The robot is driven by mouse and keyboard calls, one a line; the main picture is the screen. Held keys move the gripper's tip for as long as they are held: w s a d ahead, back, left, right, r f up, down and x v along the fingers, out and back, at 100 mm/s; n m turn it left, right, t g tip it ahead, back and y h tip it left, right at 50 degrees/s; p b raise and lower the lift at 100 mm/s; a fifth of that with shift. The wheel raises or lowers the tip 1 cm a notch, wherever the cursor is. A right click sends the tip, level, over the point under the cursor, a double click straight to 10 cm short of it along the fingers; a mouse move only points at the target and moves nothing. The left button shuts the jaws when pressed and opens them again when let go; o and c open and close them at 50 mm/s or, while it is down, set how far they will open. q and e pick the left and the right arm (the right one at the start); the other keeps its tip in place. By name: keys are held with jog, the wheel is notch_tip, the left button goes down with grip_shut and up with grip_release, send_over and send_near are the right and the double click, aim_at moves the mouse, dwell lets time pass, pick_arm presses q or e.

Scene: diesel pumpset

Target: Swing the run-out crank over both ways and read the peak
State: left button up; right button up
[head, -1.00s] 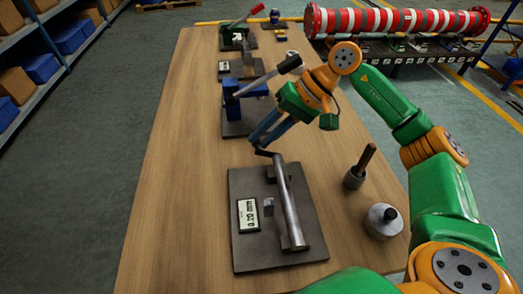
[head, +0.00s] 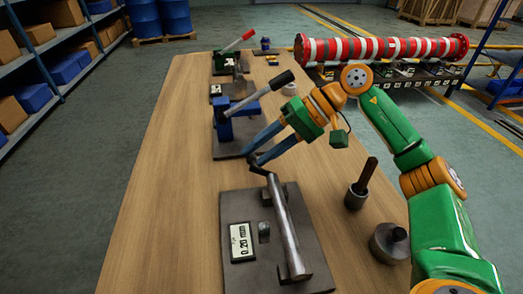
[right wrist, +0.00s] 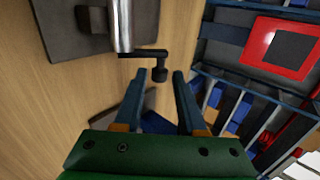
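The run-out rig is a grey plate (head: 292,270) with a long steel shaft (head: 287,225) lying across supports. A dark crank (head: 259,166) sits at the shaft's far end, and its knob shows in the right wrist view (right wrist: 160,73). A white display (head: 241,242) on the plate reads 0.20 mm. My right gripper (head: 256,150) is at the crank. In the right wrist view the gripper (right wrist: 157,78) has its fingers apart, with the knob at the gap between the tips and no visible contact. My left gripper is out of view.
A blue fixture with a lever (head: 224,126) stands just beyond the rig, close to my right gripper. A dark-handled tool (head: 361,186) and a round metal weight (head: 390,242) stand right of the plate. The table's left side (head: 165,200) is clear.

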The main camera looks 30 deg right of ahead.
jog(key=shift+o, duration=0.8)
jog(key=v, duration=0.7)
